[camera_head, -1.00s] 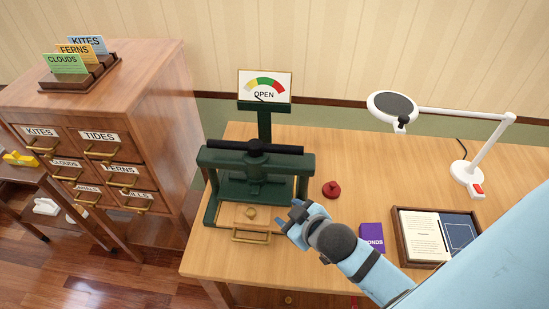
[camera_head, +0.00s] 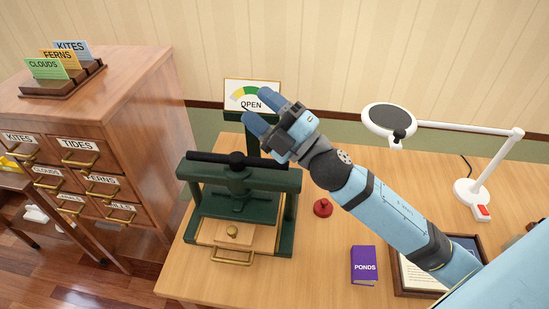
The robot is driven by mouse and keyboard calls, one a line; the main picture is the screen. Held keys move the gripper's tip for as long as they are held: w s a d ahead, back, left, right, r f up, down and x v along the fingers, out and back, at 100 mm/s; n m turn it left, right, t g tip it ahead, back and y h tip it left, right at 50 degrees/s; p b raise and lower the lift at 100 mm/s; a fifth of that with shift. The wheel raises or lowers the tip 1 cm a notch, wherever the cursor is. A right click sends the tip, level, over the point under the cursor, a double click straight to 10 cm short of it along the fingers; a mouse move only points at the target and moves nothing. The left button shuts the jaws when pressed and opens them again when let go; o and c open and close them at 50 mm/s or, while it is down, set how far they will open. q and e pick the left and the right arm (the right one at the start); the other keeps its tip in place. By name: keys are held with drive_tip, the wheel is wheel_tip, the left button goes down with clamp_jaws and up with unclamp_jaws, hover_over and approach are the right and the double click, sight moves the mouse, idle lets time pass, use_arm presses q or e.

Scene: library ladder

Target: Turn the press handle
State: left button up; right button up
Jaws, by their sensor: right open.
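The green press (camera_head: 236,190) stands on the wooden table. Its black bar handle (camera_head: 215,158) lies across the top, running left to right, with a round hub in the middle. A dial sign (camera_head: 251,99) behind the press reads "OPEN", with its needle at the left end. My right gripper (camera_head: 257,118) is open and empty, raised above and behind the right end of the handle. It covers part of the dial sign and post, and seems apart from the handle. A wooden board with a brass knob (camera_head: 232,231) sits in the press. My left gripper is not in view.
A red stamp-like knob (camera_head: 322,208) and a purple "PONDS" book (camera_head: 364,265) lie right of the press. A white magnifier lamp (camera_head: 487,183) stands farther right. A framed tray (camera_head: 414,291) is partly under my right arm. A card cabinet (camera_head: 150,110) stands left.

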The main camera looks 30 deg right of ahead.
drive_tip(key=s+a+r+n+g+y, duration=0.1)
drive_tip(key=a+n+g+y, duration=0.1)
drive_tip(key=n+g+y, duration=0.35)
drive_tip(key=a+r+n+g+y, duration=0.1)
drive_tip(key=a+n+g+y, duration=0.15)
drive_tip(key=n+g, duration=0.55)
drive_tip(key=w+d+f+n+g+h, duration=0.1)
drive_tip(key=d+f+n+g+h, duration=0.2)
drive_tip(key=d+n+h, duration=0.4)
drive_tip(key=w+d+f+n+g+h, duration=0.25)
drive_tip(key=d+f+n+h, duration=0.2)
drive_tip(key=d+h, duration=0.3)
drive_tip(key=shift+h, duration=0.45)
drive_tip(key=x, duration=0.4)
drive_tip(key=p+x, duration=0.1)
drive_tip(key=x, duration=0.3)
drive_tip(key=s+x, duration=0.1)
drive_tip(key=x, duration=0.3)
drive_tip(key=shift+w+a+f, duration=0.1)
drive_tip(key=shift+a+f, duration=0.2)
drive_tip(key=shift+a, duration=0.15)
clamp_jaws()
